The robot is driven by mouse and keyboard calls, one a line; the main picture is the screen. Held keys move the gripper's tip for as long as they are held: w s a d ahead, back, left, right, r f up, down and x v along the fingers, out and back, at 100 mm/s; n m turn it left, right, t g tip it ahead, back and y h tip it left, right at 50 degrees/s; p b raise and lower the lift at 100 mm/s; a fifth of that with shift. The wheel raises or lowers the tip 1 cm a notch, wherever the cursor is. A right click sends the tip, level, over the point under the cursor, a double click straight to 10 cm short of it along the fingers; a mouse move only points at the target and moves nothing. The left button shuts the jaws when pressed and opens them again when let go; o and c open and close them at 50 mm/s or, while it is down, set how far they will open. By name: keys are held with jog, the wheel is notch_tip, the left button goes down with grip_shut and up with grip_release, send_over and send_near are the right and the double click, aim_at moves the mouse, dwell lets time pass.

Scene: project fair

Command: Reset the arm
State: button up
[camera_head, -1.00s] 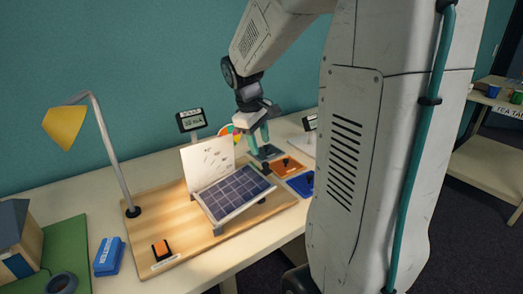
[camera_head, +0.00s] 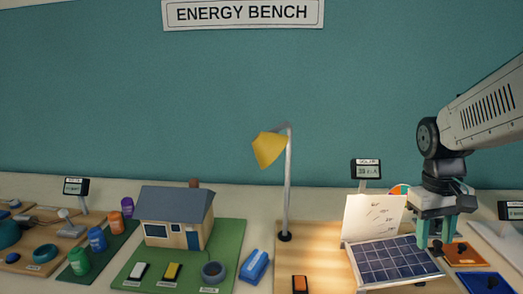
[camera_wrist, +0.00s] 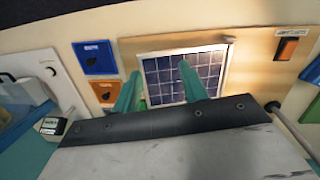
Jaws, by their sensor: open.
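My gripper (camera_head: 431,240) hangs fingers-down at the right of the head view, just beside the solar panel (camera_head: 391,262). Its two green fingers are apart with nothing between them. In the wrist view the gripper (camera_wrist: 158,92) shows its fingers spread in front of the solar panel (camera_wrist: 165,72). The panel lies tilted on a wooden board, with a white card (camera_head: 372,218) standing behind it. My arm reaches in from the right edge.
A yellow lamp (camera_head: 270,148) stands left of the panel. A model house (camera_head: 175,220) on a green board, a blue block (camera_head: 254,267) and an orange switch (camera_head: 300,284) are further left. A meter (camera_head: 366,169) stands behind.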

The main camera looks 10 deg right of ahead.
jog(key=s+a+r+n+t+y, duration=0.1)
jog(key=s+a+r+t, duration=0.1)
jog(key=s+a, duration=1)
jog(key=a+r, duration=0.1)
jog(key=a, duration=0.1)
jog(key=shift+s+a+r+t, duration=0.15)
jog(key=shift+s+a+t, duration=0.15)
jog(key=shift+a, duration=0.05)
jog(key=shift+d, duration=0.1)
